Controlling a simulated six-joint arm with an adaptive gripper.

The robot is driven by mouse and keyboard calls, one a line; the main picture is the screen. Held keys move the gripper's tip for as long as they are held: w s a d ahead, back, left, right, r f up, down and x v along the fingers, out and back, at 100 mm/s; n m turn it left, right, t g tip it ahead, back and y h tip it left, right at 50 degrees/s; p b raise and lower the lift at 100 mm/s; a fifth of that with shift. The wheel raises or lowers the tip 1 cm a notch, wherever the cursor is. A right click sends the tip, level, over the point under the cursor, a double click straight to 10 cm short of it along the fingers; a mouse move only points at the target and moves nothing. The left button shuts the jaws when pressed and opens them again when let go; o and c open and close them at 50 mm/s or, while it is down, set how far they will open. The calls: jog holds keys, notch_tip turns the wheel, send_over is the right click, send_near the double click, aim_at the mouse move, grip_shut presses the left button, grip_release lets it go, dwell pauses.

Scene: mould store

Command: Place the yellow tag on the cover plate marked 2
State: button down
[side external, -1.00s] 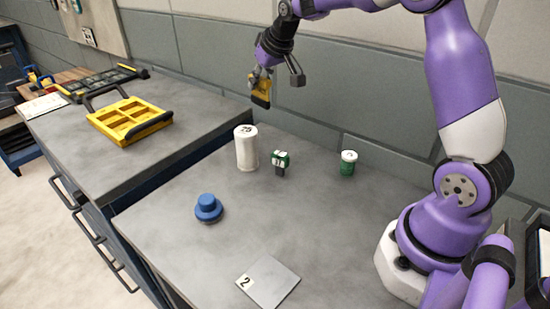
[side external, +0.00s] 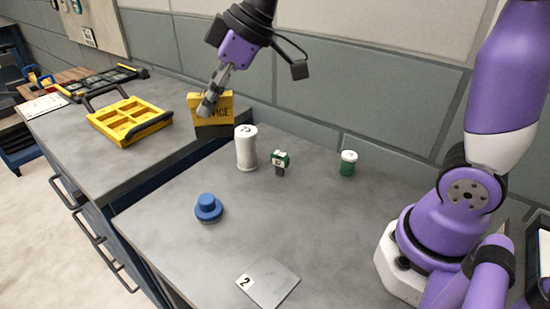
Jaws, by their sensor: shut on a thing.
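The yellow tag (side external: 219,107) has dark lettering, partly covered, that ends in "VICE", and a dark lower part. My gripper (side external: 208,106) is shut on it and holds it upright in the air, in front of the back wall in the picture. The grey cover plate marked 2 (side external: 268,283) lies flat at the front of the near bench, with a white label at its left corner. Nothing lies on it. My gripper is well away from it, up and to the left.
On the near bench stand a white cylinder (side external: 246,149), a small green-and-dark item (side external: 281,162), a green jar with a white lid (side external: 348,163) and a blue knobbed piece (side external: 208,208). A yellow tray (side external: 128,119) sits on the left bench. The bench around the plate is clear.

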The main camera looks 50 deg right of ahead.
jog(key=s+a+f+n+g, duration=0.15)
jog(key=s+a+n, duration=0.3)
jog(key=s, duration=0.45)
jog(key=s+a+n+g+y, duration=0.1)
jog(key=s+a+n+g, duration=0.3)
jog(key=s, duration=0.5)
jog(key=s+a+n+g, duration=0.2)
jog(key=s+n, duration=0.3)
jog(key=s, duration=0.4)
send_over(268, 281)
notch_tip(268, 281, down, 12)
jog(key=shift+f, duration=1.85)
jog(key=c, duration=0.8)
grip_release()
jog(key=shift+f, duration=0.15)
jog(key=shift+y, duration=0.3)
